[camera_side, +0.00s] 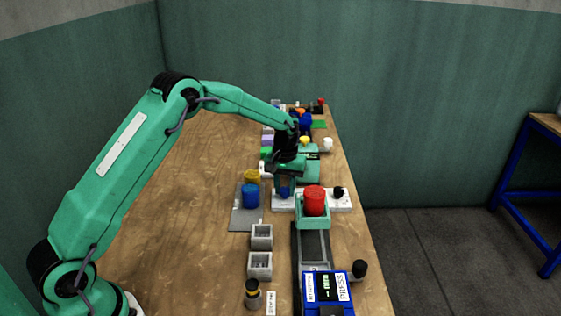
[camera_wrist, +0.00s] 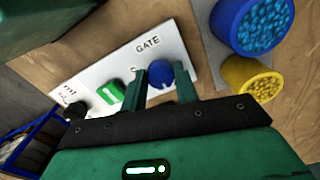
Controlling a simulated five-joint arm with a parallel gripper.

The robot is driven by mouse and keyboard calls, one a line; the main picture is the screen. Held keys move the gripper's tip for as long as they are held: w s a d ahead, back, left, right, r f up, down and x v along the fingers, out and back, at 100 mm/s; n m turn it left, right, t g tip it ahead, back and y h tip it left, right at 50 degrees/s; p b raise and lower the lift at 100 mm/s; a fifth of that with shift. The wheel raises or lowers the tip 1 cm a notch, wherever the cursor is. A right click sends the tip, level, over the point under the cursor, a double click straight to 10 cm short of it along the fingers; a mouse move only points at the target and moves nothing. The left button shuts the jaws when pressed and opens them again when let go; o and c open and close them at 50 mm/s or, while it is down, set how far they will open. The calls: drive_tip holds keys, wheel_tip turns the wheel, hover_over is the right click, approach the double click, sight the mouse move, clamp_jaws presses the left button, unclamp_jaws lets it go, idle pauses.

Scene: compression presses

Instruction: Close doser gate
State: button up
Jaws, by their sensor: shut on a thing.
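A white panel (camera_wrist: 150,27) carries the printed word GATE in the wrist view. A round blue knob (camera_wrist: 160,73) sits on the panel below that word. My gripper (camera_wrist: 161,80) is shut on the blue knob, with one finger on each side of it. In the side view my gripper (camera_side: 285,183) points down over the white panel (camera_side: 283,206), and its fingers partly hide the blue knob. A red cylinder (camera_side: 314,201) stands in a green holder (camera_side: 313,224) right of the gripper.
A green switch (camera_wrist: 110,92) is on the same panel. A blue container (camera_side: 251,196) and a yellow container (camera_side: 251,176) stand left of the gripper on a grey mat (camera_side: 245,220). Two grey boxes (camera_side: 261,236) and a blue PRESS unit (camera_side: 328,292) are nearer. The table's left side is clear.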

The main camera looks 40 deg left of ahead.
sight(285, 189)
drive_tip(key=o, duration=1)
drive_tip(key=shift+r, duration=0.2)
drive_tip(key=shift+r, duration=3.75)
